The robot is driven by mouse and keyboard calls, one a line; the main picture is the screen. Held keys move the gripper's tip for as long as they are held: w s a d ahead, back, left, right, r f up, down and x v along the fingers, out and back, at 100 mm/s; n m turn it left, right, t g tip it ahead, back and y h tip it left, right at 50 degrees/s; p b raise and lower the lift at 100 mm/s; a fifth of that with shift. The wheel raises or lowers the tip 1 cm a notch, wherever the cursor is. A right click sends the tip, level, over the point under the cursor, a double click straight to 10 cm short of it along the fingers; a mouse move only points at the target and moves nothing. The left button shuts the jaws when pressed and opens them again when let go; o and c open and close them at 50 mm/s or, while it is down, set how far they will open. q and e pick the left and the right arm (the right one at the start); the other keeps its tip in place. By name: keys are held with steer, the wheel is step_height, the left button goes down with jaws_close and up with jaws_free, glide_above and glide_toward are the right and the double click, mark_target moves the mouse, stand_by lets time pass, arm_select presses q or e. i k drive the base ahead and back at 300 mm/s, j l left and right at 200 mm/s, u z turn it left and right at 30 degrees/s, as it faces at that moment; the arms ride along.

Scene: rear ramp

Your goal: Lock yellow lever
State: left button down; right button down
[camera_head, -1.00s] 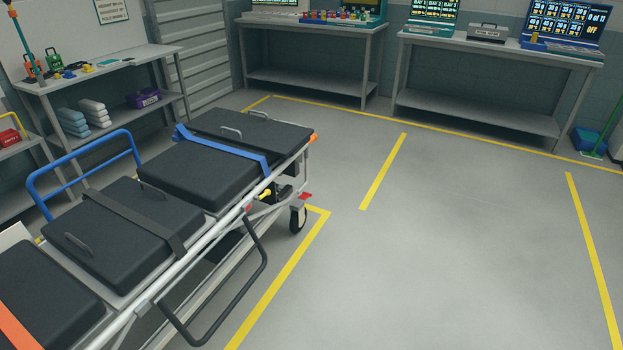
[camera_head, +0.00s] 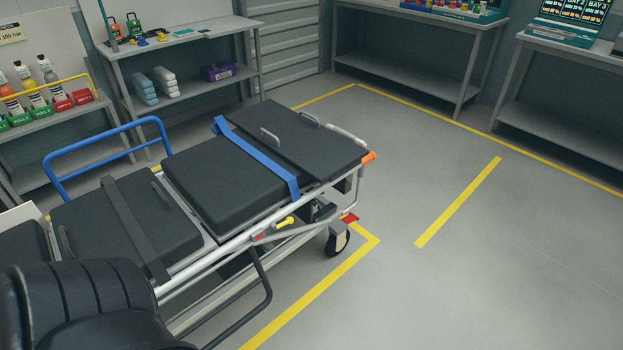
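The yellow lever (camera_head: 284,222) is a small yellow handle on the near side of the stretcher frame, below the black mattress and near the wheeled end. A red part (camera_head: 259,237) sits just left of it on the rail. The stretcher (camera_head: 206,258) has a silver frame, black pads, and a blue strap and a black strap across it. A black, ribbed part of my own arm shows at the lower left, well away from the lever. Neither gripper is in view.
A caster wheel (camera_head: 337,242) with a red pedal (camera_head: 349,218) stands below the stretcher's end. A black side rail (camera_head: 262,293) hangs out on the near side. A blue rail (camera_head: 105,150) rises on the far side. The floor (camera_head: 450,290) at right is clear. Benches line the walls.

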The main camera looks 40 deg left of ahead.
mark_target(289, 220)
steer(key=i+l+u, duration=0.1)
steer(key=i+u, duration=0.3)
steer(key=i, duration=0.15)
steer(key=i+l+u, duration=0.35)
steer(key=i, duration=0.15)
steer(key=i+l+u, duration=0.25)
steer(key=u, duration=0.15)
steer(key=i+l+u, duration=0.6)
steer(key=l+u, duration=0.25)
steer(key=i+l+u, duration=0.15)
steer(key=l+u, duration=0.25)
